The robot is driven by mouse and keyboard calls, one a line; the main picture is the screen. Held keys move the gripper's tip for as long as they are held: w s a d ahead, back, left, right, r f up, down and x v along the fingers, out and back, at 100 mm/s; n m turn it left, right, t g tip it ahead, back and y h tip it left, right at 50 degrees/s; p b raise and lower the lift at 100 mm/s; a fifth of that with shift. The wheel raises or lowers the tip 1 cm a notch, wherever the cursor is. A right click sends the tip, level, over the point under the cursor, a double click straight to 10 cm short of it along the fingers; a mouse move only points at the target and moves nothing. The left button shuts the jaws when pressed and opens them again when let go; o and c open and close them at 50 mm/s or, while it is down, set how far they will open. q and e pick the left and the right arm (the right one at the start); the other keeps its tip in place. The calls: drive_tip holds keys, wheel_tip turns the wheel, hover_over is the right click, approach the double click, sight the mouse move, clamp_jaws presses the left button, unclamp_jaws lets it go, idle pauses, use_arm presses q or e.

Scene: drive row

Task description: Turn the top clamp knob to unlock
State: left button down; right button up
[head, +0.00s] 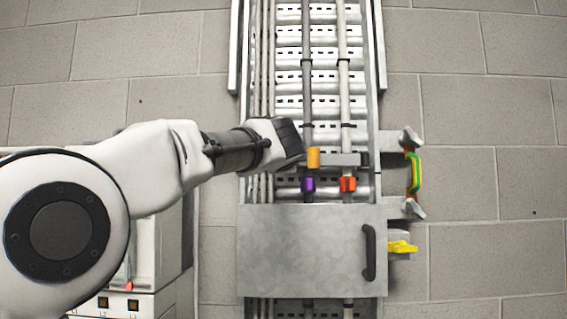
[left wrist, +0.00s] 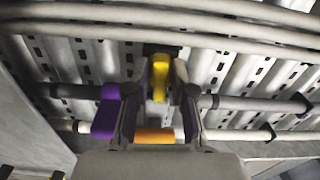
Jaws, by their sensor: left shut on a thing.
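A small amber-yellow knob (head: 313,158) sits on the left vertical pipe, at the left end of a short grey bar (head: 345,159). In the left wrist view the yellow knob (left wrist: 160,79) lies between the fingertips. My left gripper (left wrist: 157,88) is shut on it, coming in from the left in the head view, where its fingertips are largely hidden. I cannot tell the knob's turn angle. A purple collar (head: 308,184) and an orange-red collar (head: 347,184) are just below on the two pipes. The purple one (left wrist: 105,112) is beside one finger in the wrist view. My right gripper is not in view.
A grey metal cover (head: 305,250) with a dark handle (head: 369,252) lies over the lower tray. Thin conduits (head: 264,90) run left of the pipes. The block wall is bare at right.

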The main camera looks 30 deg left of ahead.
use_arm(q)
drive_tip(key=n+b, duration=0.3)
drive_tip(key=shift+f+n, duration=0.25)
drive_tip(key=shift+n, duration=0.05)
drive_tip(key=n+b, duration=0.3)
drive_tip(key=n, duration=0.2)
drive_tip(key=n+b, duration=0.1)
drive_tip(key=n, duration=0.3)
drive_tip(key=shift+w, duration=0.1)
drive_tip(key=shift+n+b, duration=0.6)
drive_tip(key=shift+n, duration=1.7)
drive_tip(key=c, duration=1.2)
unclamp_jaws()
drive_tip(key=shift+a+r, duration=0.1)
drive_tip(key=shift+a, duration=0.05)
drive_tip(key=shift+r, duration=0.1)
